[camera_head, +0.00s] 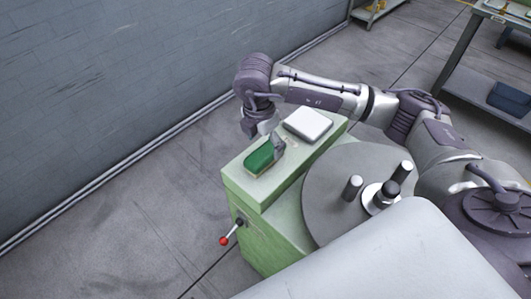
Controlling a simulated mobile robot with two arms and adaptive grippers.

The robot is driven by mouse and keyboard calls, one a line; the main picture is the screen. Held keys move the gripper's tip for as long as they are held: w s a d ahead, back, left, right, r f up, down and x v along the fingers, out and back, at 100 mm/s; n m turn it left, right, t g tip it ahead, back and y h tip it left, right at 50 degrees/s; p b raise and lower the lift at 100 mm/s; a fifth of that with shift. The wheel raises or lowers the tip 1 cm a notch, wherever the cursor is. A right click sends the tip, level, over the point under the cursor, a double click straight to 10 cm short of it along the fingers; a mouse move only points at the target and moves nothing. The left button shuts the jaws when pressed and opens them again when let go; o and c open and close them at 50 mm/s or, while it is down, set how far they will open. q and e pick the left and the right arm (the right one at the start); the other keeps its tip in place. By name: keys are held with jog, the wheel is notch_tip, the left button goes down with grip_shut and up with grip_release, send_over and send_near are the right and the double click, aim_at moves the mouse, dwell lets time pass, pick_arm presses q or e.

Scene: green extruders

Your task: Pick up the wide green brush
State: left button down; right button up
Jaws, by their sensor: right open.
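The wide green brush (260,158) lies on the narrow top of the green machine (236,183), near its left end. My right arm comes in from the right and bends down over the machine's far side. My right gripper (265,135) is open, pointing down just behind the brush, close to its far end. I cannot tell whether a finger touches the brush. The gripper partly hides the far end of the brush. My left gripper is not in view.
A white-topped block (308,124) sits on the machine just right of the brush. A round grey plate (328,208) with upright metal posts is in front. A red-knobbed lever (224,240) sticks out at left. A grey wall (110,90) stands behind; the floor between is clear.

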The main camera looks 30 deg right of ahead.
aim_at(265, 151)
jog(key=shift+w+d+f, duration=0.2)
jog(key=shift+d+f, duration=0.05)
jog(key=shift+f, duration=0.4)
jog(key=f+p, duration=0.1)
jog(key=f, duration=0.2)
jog(key=shift+w+f+p, duration=0.1)
jog(key=shift+w+p, duration=0.1)
jog(key=shift+p, duration=0.1)
jog(key=shift+w+d+f, duration=0.1)
jog(key=shift+d+f, duration=0.05)
jog(key=shift+f, duration=0.55)
jog(key=shift+w+d+f, duration=0.1)
jog(key=shift+f, duration=0.55)
jog(key=shift+s, duration=0.1)
jog(key=c, duration=1.3)
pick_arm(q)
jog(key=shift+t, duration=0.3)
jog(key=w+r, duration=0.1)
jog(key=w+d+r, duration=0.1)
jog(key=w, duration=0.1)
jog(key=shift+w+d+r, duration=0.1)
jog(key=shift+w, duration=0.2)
pick_arm(e)
jog(key=shift+r, duration=0.1)
jog(key=shift+c, duration=0.2)
jog(key=shift+r, duration=0.1)
